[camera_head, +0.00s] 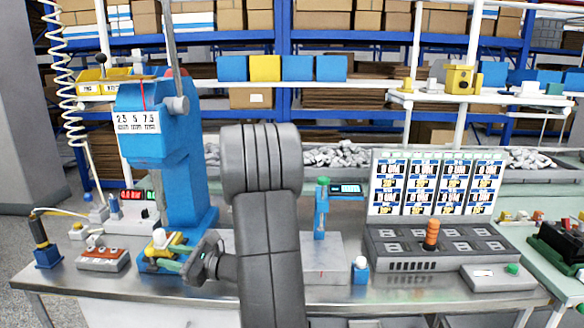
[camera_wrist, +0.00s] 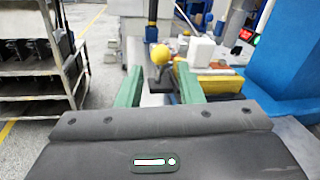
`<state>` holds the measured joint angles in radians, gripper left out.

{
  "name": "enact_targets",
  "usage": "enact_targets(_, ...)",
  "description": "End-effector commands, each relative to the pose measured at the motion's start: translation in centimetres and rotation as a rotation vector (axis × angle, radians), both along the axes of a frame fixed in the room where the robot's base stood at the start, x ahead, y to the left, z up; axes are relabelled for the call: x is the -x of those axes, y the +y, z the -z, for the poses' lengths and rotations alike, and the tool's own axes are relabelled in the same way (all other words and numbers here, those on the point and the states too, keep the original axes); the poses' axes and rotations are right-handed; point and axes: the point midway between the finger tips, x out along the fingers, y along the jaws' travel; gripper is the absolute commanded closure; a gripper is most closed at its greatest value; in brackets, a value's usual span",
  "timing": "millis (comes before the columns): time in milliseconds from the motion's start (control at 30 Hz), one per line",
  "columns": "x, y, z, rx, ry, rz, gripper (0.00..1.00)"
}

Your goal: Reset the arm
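My arm rises in the middle of the head view. My gripper (camera_head: 172,258) reaches left, low over the bench, at the foot of the blue press (camera_head: 185,165). In the wrist view my gripper (camera_wrist: 158,80) has its two green fingers apart. A yellow ball knob (camera_wrist: 160,54) on a grey stem shows beyond the gap between them. I cannot tell whether the gap is empty or whether the fingers touch anything. A yellow block (camera_wrist: 215,82) lies just right of the fingers in the wrist view.
The metal bench (camera_head: 100,280) carries a red-buttoned box (camera_head: 103,258), a small blue post (camera_head: 321,210) and a grey test panel (camera_head: 435,252) with an orange-topped piece on it. Shelves with boxes stand behind. A rack (camera_wrist: 35,75) stands left in the wrist view, with open floor beside it.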

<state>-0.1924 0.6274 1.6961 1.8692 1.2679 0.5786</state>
Motion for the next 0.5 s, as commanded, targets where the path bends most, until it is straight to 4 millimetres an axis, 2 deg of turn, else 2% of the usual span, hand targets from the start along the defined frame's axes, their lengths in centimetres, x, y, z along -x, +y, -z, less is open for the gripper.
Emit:
enact_targets(33, 0.1, -1.1, 0.1, 0.0, -0.001, 0.004, 0.66)
enact_targets(267, 1.1, -4.7, 0.0, -0.001, 0.0, 0.003, 0.66)
enact_targets(300, 0.9, -3.5, -0.1, -0.001, 0.0, -0.004, 0.66)
enact_targets(500, 0.1, 0.0, -0.1, 0.0, 0.0, -0.005, 0.66)
